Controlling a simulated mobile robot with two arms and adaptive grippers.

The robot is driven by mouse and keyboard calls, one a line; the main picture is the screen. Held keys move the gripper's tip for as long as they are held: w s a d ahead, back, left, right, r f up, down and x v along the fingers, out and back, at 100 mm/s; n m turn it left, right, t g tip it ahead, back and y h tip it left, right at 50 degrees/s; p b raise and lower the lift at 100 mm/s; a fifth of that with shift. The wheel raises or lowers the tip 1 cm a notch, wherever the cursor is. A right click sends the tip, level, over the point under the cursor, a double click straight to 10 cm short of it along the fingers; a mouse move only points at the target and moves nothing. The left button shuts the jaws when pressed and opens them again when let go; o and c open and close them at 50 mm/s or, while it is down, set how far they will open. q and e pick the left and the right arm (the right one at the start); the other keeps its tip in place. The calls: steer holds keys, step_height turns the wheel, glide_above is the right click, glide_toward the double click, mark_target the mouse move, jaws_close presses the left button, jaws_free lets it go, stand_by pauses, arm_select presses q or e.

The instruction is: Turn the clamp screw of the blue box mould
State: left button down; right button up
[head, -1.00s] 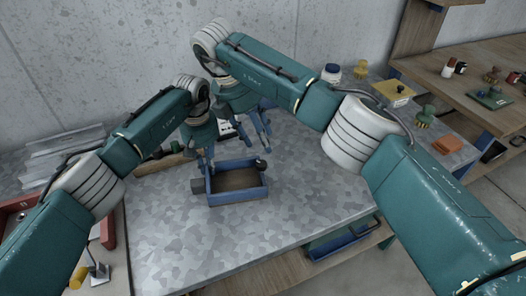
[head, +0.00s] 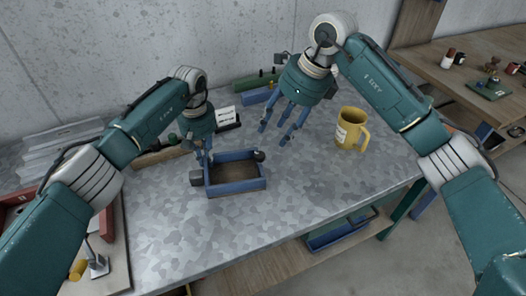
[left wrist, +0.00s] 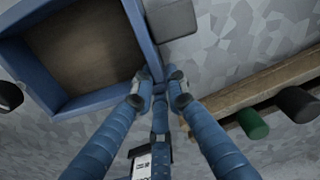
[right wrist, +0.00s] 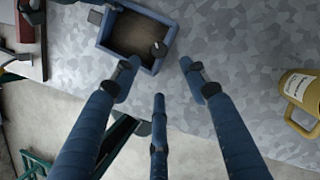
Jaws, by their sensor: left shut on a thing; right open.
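The blue box mould (head: 238,186) is an open tray with a brown floor on the grey table. A dark round knob (head: 259,156), which looks like the clamp screw, sits at its back right corner; it also shows in the right wrist view (right wrist: 160,49). A dark block (head: 196,178) sits at its left end. My left gripper (head: 205,160) is shut on the mould's wall near the back left corner; the left wrist view shows its fingers there (left wrist: 160,88). My right gripper (head: 280,132) is open and empty, above the table right of the knob and apart from it.
A yellow mug (head: 351,131) stands to the right of my right gripper. A white card (head: 228,114) and a blue block (head: 258,95) are behind the mould, near the wall. The table in front of the mould is clear. A side bench (head: 465,62) holds small items.

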mark_target(261, 155)
steer(key=a+f, duration=0.1)
steer(key=f, duration=0.2)
steer(key=w+a+f+n, duration=0.1)
steer(key=f, duration=0.3)
steer(key=a+f+n, duration=0.1)
steer(key=f, duration=0.2)
steer(key=shift+w+a+f, duration=0.2)
steer(key=shift+a+f, duration=0.05)
steer(key=shift+a, duration=0.05)
steer(key=shift+c, duration=0.2)
steer(key=c, duration=1.1)
